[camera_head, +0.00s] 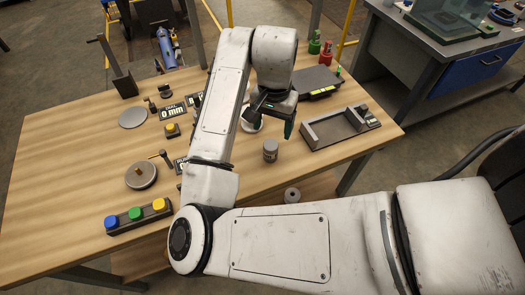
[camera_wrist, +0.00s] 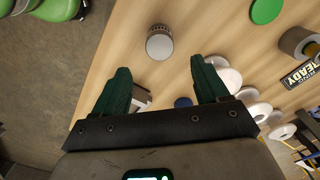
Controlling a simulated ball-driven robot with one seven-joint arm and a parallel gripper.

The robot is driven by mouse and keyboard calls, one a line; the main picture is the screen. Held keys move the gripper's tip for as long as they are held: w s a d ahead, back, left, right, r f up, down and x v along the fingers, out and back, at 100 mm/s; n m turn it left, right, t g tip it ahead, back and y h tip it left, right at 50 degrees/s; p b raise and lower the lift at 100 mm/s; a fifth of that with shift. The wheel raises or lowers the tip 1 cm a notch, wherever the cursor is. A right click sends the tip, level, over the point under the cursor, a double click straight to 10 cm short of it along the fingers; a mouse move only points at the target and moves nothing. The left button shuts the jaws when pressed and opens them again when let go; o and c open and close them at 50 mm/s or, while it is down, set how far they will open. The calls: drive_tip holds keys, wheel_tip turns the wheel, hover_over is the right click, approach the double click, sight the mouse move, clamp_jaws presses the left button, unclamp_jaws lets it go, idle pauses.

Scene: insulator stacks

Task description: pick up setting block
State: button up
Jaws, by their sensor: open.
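My gripper (camera_head: 284,116) hangs above the table, partly hidden by my arm. In the wrist view my gripper (camera_wrist: 162,88) has its two green fingers wide apart, with nothing held between them. I cannot tell for sure which item is the setting block. A small pale block (camera_wrist: 142,98) shows partly hidden behind the left finger. A short grey cylinder (camera_head: 270,150) stands upright on the table in front of my gripper. What looks like the same cylinder (camera_wrist: 160,44) shows beyond the fingertips in the wrist view, apart from them.
The wooden table (camera_head: 70,165) holds a grey tray (camera_head: 335,128) at right, a dark flat case (camera_head: 315,82) behind it, a button box (camera_head: 138,216) at front left and a round metal base (camera_head: 141,175). A green disc (camera_wrist: 266,11) lies at the wrist view's top.

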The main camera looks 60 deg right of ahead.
sight(271, 144)
drive_tip(key=f, duration=0.9)
drive_tip(key=shift+a+f, duration=0.2)
drive_tip(key=shift+f, duration=0.15)
clamp_jaws()
idle(0.4)
